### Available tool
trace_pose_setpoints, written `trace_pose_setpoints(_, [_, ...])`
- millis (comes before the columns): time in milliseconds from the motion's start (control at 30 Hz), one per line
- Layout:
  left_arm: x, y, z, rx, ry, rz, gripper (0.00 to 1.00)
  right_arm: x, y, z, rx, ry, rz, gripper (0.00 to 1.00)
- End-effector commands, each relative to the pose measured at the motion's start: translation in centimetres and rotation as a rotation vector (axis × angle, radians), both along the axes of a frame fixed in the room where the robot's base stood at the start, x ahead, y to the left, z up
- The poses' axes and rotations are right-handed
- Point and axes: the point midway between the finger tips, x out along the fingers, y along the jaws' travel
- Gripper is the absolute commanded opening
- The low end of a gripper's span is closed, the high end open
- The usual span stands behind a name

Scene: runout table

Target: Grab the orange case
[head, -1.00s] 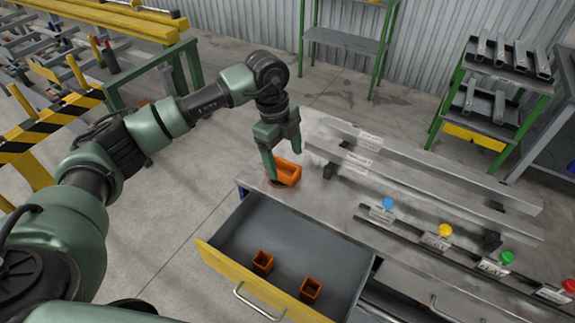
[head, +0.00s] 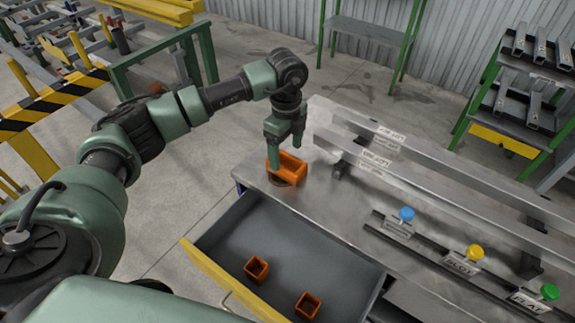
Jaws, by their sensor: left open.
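An orange case (head: 290,171), an open box, sits on the near left corner of the metal table top (head: 330,205), on a dark round patch. My left gripper (head: 285,155) is open and points down at it. One finger is at the case's left side and covers part of it; the other is by its far edge. I cannot tell whether either finger touches the case. My right gripper is not in view.
An open drawer (head: 230,235) with a yellow front holds two small orange boxes, one (head: 257,269) left of the other (head: 308,305). Metal rails (head: 430,195) and blue, yellow and green knobs (head: 406,214) are to the right.

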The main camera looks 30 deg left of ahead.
Motion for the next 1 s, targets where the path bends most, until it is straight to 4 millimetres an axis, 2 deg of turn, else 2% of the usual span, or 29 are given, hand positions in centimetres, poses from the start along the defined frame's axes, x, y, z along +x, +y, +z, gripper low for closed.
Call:
trace_pose_setpoints(200, [-0.2, -0.1, -2.8, 0.000, 0.005, -0.001, 0.78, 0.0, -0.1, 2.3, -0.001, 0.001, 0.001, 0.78])
trace_pose_setpoints(300, [-0.1, -0.1, -4.2, 0.000, 0.003, 0.000, 0.78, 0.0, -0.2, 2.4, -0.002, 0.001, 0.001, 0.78])
trace_pose_setpoints(433, [-0.1, -0.2, -5.1, -0.001, 0.001, -0.001, 0.78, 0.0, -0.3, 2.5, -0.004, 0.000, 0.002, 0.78])
trace_pose_setpoints(600, [0.0, -0.1, -5.2, -0.001, 0.000, -0.001, 0.78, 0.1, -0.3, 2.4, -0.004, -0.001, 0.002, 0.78])
trace_pose_setpoints(633, [0.0, -0.1, -5.2, -0.001, 0.000, -0.001, 0.75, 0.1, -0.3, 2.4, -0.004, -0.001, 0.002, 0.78])
trace_pose_setpoints(867, [0.0, -0.1, -5.1, 0.000, 0.000, -0.001, 0.11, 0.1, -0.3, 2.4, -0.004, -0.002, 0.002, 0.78])
trace_pose_setpoints(900, [0.0, -0.1, -5.1, 0.000, -0.001, -0.001, 0.08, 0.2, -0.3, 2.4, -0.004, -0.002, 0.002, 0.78])
trace_pose_setpoints(1000, [0.0, -0.1, -5.1, 0.000, -0.001, -0.001, 0.08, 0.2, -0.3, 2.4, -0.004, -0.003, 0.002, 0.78])
